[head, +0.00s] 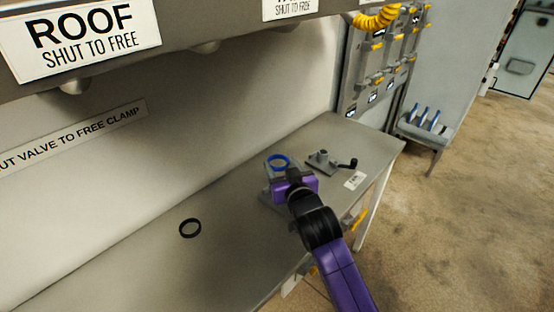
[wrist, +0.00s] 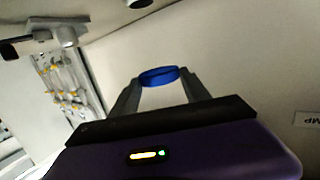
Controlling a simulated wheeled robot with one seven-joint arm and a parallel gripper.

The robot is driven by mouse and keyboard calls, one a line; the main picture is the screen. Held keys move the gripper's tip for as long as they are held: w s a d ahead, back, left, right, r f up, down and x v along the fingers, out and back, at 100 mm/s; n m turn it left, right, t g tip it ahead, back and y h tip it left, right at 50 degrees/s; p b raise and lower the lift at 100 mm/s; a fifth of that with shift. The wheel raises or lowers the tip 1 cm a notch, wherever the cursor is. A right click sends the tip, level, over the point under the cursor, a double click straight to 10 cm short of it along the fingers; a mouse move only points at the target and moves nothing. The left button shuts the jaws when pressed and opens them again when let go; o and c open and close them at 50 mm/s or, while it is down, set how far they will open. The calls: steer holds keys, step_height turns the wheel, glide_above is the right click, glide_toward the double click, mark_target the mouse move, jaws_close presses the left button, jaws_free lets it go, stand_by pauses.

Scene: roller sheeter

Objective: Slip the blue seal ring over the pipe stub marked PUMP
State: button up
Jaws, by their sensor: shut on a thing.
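The blue seal ring (head: 278,160) is held in my gripper (head: 281,169), above the far part of the grey bench. In the wrist view the ring (wrist: 158,76) sits between the two fingertips of my gripper (wrist: 159,82), which grip it at its sides. A grey fixture (head: 269,195) lies under and beside my gripper, mostly hidden by it; I cannot tell whether the ring touches it. A grey pipe stub (head: 321,156) on a plate stands to the right of the ring, and also shows in the wrist view (wrist: 63,35). A white label (wrist: 307,119) in the wrist view reads "MP", cut off.
A black ring (head: 190,228) lies on the bench (head: 130,265) at the left. A black handle (head: 348,165) sticks out beside the stub. A valve panel (head: 378,70) stands behind. The overhead housing (head: 205,28) hangs over the bench, whose left part is mostly clear.

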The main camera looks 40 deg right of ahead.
steer(key=shift+f+b, duration=3.2)
steer(key=shift+f, duration=0.7)
steer(key=shift+f+b, duration=0.3)
steer(key=shift+f, duration=0.25)
steer(key=shift+s+f, duration=0.2)
steer(key=shift+f, duration=0.35)
steer(key=shift+f+b, duration=0.1)
steer(key=shift+b, duration=0.2)
steer(key=shift+s+f+b, duration=0.25)
steer(key=shift+f+b, duration=0.65)
steer(key=shift+f, duration=0.1)
steer(key=shift+d, duration=0.1)
steer(key=shift+w+d+r+p, duration=0.1)
steer(key=shift+w+r+p, duration=0.05)
steer(key=shift+r+p, duration=0.7)
steer(key=shift+w+d+r+p, duration=0.1)
steer(key=shift+r+p, duration=0.65)
steer(key=shift+r, duration=0.05)
steer(key=shift+w+a+r+p, duration=0.1)
steer(key=shift+a+r+p, duration=0.05)
steer(key=shift+r+p, duration=0.85)
steer(key=shift+w+a+r+p, duration=0.1)
steer(key=shift+r+p, duration=0.6)
steer(key=shift+r, duration=0.6)
